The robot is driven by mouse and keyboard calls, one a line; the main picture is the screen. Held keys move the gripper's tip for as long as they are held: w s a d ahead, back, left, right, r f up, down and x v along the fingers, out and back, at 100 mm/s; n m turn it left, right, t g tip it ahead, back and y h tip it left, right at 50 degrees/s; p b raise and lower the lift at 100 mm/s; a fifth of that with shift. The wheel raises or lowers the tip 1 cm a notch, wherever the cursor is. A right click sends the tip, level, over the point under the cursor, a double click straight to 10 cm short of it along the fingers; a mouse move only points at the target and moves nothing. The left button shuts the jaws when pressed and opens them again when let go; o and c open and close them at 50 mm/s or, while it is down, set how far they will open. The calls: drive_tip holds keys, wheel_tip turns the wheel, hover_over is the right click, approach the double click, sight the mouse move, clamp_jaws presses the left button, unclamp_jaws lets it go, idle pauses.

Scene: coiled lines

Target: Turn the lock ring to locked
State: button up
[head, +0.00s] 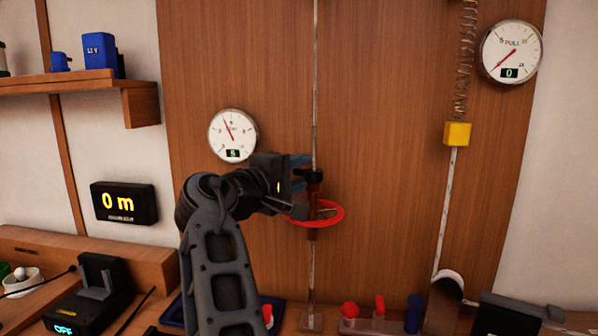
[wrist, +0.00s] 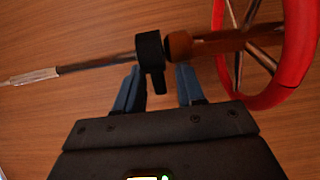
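The lock ring appears to be the black collar with a short tab (wrist: 150,55) around a thin rod. It also shows in the head view (head: 315,175), just above a red handwheel (head: 335,213). My gripper (wrist: 158,78) is open, with its two blue fingers on either side of the collar's tab. Small gaps show between the tab and each finger. In the head view my gripper (head: 302,170) reaches the rod from the left, and my arm covers part of the scene. I see no lock marking on the collar.
The handwheel's red rim (wrist: 300,50) is close to the right of my fingers in the wrist view. A round gauge (head: 233,135) hangs on the wooden panel behind. A spring with a yellow block (head: 457,134) hangs at the right. Several small items stand along the bench below.

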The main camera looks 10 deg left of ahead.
drive_tip(key=shift+c, duration=0.2)
clamp_jaws()
drive_tip(key=shift+f, duration=0.15)
drive_tip(key=shift+w+f+m+g+h+b, duration=0.1)
drive_tip(key=shift+w+m+g+h+b, duration=0.1)
drive_tip(key=shift+m+g+h+b, duration=0.6)
drive_tip(key=shift+w+d+m+g+h+b, duration=0.1)
drive_tip(key=shift+d+m+g+h+b, duration=0.05)
drive_tip(key=shift+m+g+h+b, duration=0.4)
drive_tip(key=shift+w+d+m+g+h+b, duration=0.1)
drive_tip(key=shift+m+g+h+b, duration=0.25)
drive_tip(key=shift+h+b, duration=0.35)
drive_tip(key=shift+o, duration=0.2)
unclamp_jaws()
drive_tip(key=shift+r, duration=0.2)
